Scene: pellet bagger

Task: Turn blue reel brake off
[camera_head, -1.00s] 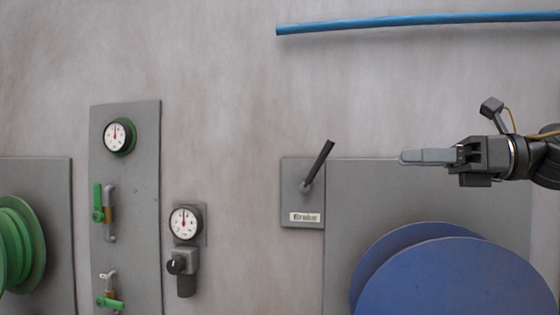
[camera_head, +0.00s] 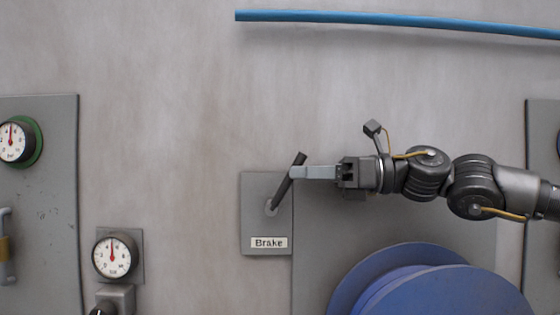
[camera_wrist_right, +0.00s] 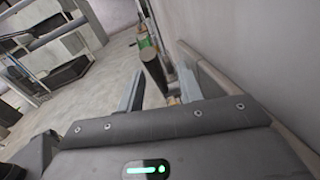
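The brake lever (camera_head: 283,188) is a dark handle on a small grey plate (camera_head: 254,190) labelled "Brake". It leans up and to the right from its pivot. The blue reel (camera_head: 445,292) is below and to the right of it. My right gripper (camera_head: 293,172) reaches in from the right, with its fingertips at the upper part of the lever. In the right wrist view the two fingers (camera_wrist_right: 160,84) are apart, and a dark rod that looks like the lever (camera_wrist_right: 154,72) shows between them. I cannot tell whether they touch it. My left gripper is not in view.
A blue pipe (camera_head: 400,23) runs along the wall above. A gauge (camera_head: 115,257) with a black knob below it is on the left, beside a grey panel (camera_head: 50,180) with another gauge. The wall between the lever and the gauges is clear.

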